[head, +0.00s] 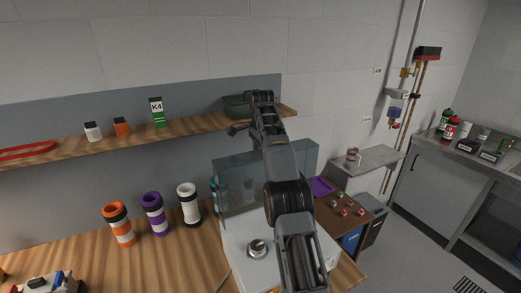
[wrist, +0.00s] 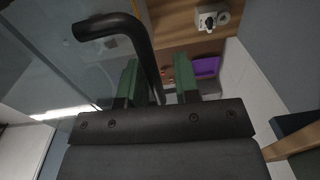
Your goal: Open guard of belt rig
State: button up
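The belt rig's white base (head: 235,272) sits on the wooden bench, with a round metal part (head: 257,249) on top. Its clear guard (head: 238,185) stands upright over the rear of the base, partly behind my arm. In the wrist view the clear guard panel (wrist: 45,70) fills the left side. A bent black handle (wrist: 148,62) shows beside it, its lower run between my two green fingers. My gripper (wrist: 157,75) is open, with a gap beside the handle. In the head view my gripper (head: 250,112) is above the guard, near the shelf.
A wooden shelf (head: 195,117) runs along the wall, with a dark green bin (head: 234,106) close behind my gripper. Orange, purple and white tubes (head: 188,203) stand left of the rig. A purple tray (head: 321,187) and a brown button panel (head: 343,212) are to the right.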

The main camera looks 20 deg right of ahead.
jog(key=shift+o, duration=0.6)
jog(key=shift+s+r, duration=0.1)
jog(key=shift+r, duration=0.15)
